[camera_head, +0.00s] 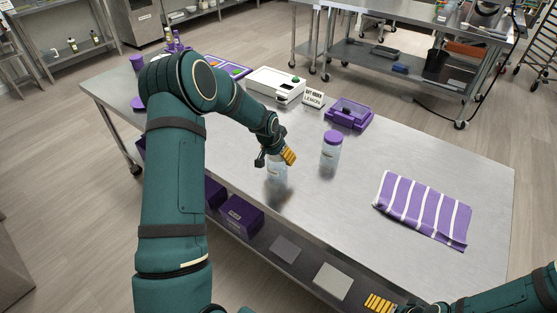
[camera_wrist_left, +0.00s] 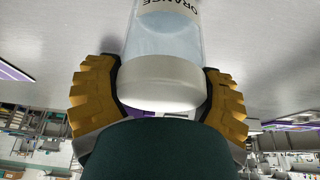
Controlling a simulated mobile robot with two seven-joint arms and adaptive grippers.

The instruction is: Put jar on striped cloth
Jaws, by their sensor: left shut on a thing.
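My left gripper (camera_head: 274,158) is shut on a clear jar (camera_head: 277,172), which hangs below its fingers over the steel table. The left wrist view shows this jar (camera_wrist_left: 165,35) between the two yellow fingers (camera_wrist_left: 160,95), with an ORANGE label and a whitish end near the palm. I cannot tell whether its base touches the table. A second jar (camera_head: 330,152) with a purple lid stands upright to the right of the gripper. The purple cloth with white stripes (camera_head: 424,209) lies flat and bare at the table's right. My right gripper (camera_head: 380,303) shows only partly at the bottom edge.
Purple boxes (camera_head: 240,216) sit on the lower shelf. The tabletop between the second jar and the cloth is clear.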

